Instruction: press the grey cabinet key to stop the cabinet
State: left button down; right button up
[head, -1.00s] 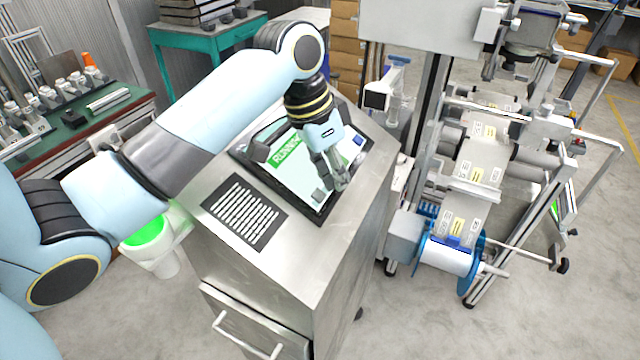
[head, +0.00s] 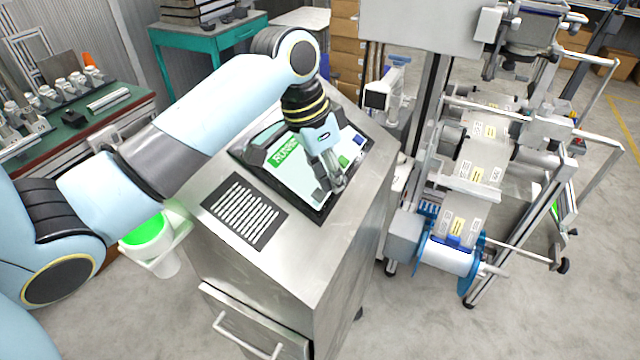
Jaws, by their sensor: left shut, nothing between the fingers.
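The steel cabinet (head: 285,265) has a tilted control panel on top. Its screen (head: 284,170) shows a green banner reading "RUNNING", partly covered by my arm. A small dark grey key (head: 319,197) shows at the lower part of the panel, just left of my fingertips. A green key (head: 343,162) and a blue key (head: 359,140) lie farther up the right side. My left gripper (head: 338,184) is shut and empty, pointing down over the panel's lower right. I cannot tell whether its tips touch the panel. My right gripper is not in view.
A slotted dark grille (head: 245,210) lies on the cabinet top, left of the panel. A reel machine with a blue-flanged reel (head: 447,255) stands close to the right. A green-topped bench (head: 75,135) is at the left. Grey floor is open at the front right.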

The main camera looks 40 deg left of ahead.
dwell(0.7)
pick_arm(q)
jog(key=shift+a+f+p, duration=0.15)
jog(key=shift+f+p, duration=0.1)
jog(key=shift+p, duration=0.05)
jog(key=shift+f, duration=0.1)
jog(key=shift+s+a+f, duration=0.15)
jog(key=shift+a+f, duration=0.1)
jog(key=shift+f, duration=0.15)
dwell(0.6)
jog(key=shift+d+r+p, duration=0.4)
jog(key=shift+r+p, duration=0.4)
jog(key=shift+p, duration=0.3)
